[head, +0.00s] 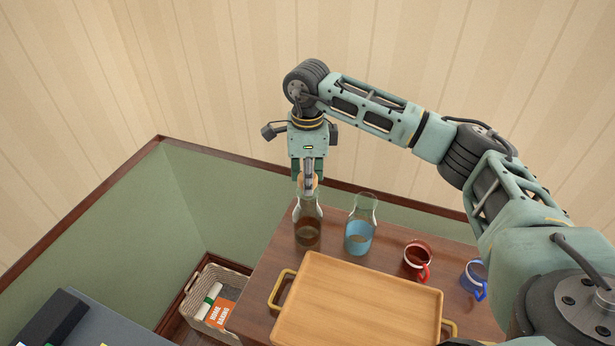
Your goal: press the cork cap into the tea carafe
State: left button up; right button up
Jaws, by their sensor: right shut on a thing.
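The tea carafe (307,222) is clear glass with brown liquid in its lower part. It stands upright near the back left of the wooden table. My right gripper (308,182) points down over the carafe's mouth and is shut on the tan cork cap (311,182). The cap is at the top of the carafe's neck; the fingers partly cover it, and I cannot tell how deep it sits. My left gripper is not in view.
A second glass carafe (359,236) with blue liquid stands just right. A wooden tray (350,312) with brass handles fills the table's front. A red mug (417,259) and a blue mug (475,280) stand at right. A basket (197,318) is at lower left; the wall is behind.

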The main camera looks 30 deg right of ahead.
jog(key=shift+f+b, duration=0.75)
jog(key=shift+f, duration=0.25)
jog(key=o, duration=1)
jog(key=shift+c, duration=0.2)
jog(key=shift+r, duration=0.1)
notch_tip(320, 180, up, 12)
jog(key=shift+w+f, duration=0.1)
jog(key=shift+f, duration=0.05)
